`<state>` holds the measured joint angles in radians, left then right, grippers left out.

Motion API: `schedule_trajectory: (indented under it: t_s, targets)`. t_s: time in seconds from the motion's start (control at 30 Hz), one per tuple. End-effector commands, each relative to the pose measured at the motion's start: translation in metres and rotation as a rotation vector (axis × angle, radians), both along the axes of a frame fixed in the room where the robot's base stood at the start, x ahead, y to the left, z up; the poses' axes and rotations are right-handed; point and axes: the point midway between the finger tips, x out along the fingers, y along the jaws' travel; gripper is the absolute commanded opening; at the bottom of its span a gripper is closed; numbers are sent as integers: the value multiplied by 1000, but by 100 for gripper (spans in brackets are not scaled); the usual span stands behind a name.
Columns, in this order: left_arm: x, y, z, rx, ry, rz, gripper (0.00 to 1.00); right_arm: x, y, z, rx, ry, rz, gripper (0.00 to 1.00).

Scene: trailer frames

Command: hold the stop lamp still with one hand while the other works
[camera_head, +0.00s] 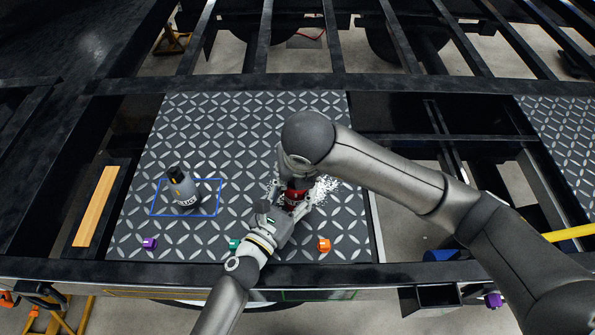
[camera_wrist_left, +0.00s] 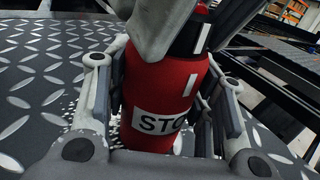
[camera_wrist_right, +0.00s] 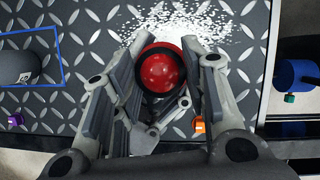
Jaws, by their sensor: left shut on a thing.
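The stop lamp is a red cylinder with a white label reading "STO" and a black band near its top. In the head view the lamp (camera_head: 293,198) stands on the patterned metal plate (camera_head: 240,125). My left gripper (camera_head: 287,207) is shut around its lower body; the label shows between the fingers in the left wrist view (camera_wrist_left: 158,122). My right gripper (camera_wrist_right: 162,88) is over the lamp from above, with its fingers on either side of the round red top (camera_wrist_right: 160,70). Whether those fingers press on it is unclear. My right arm hides part of the lamp in the head view.
White bits (camera_head: 325,188) lie scattered beside the lamp. A grey bottle (camera_head: 183,188) stands in a blue outline at left. Small purple (camera_head: 149,243), teal (camera_head: 234,244) and orange (camera_head: 323,245) pieces lie near the plate's front edge. Open frame gaps lie right of the plate.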

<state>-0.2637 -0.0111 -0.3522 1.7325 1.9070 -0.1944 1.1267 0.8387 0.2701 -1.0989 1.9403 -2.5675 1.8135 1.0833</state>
Motion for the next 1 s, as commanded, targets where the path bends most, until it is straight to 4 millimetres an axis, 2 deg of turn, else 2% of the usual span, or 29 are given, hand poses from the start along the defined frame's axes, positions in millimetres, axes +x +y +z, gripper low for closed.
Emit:
schedule_trajectory:
  t_s: [0.03, 0.2, 0.57, 0.73, 0.9, 1.0]
  targets:
    - [0, 2, 0, 0, 1, 3, 22, 5, -6, 0, -11, -7, -13, 46]
    - [0, 2, 0, 0, 1, 3, 22, 4, -5, 0, -9, -7, -6, 66]
    - [0, 1, 0, 0, 1, 2, 22, 2, -3, 3, -5, -5, 1, 66]
    - [0, 1, 0, 0, 1, 2, 22, -6, -4, 24, -4, -8, 2, 66]
    - [0, 1, -1, 0, 1, 2, 22, -21, -7, 62, -4, -12, 3, 66]
    - [0, 1, -1, 0, 1, 2, 22, -26, -9, 78, -6, -12, 1, 66]
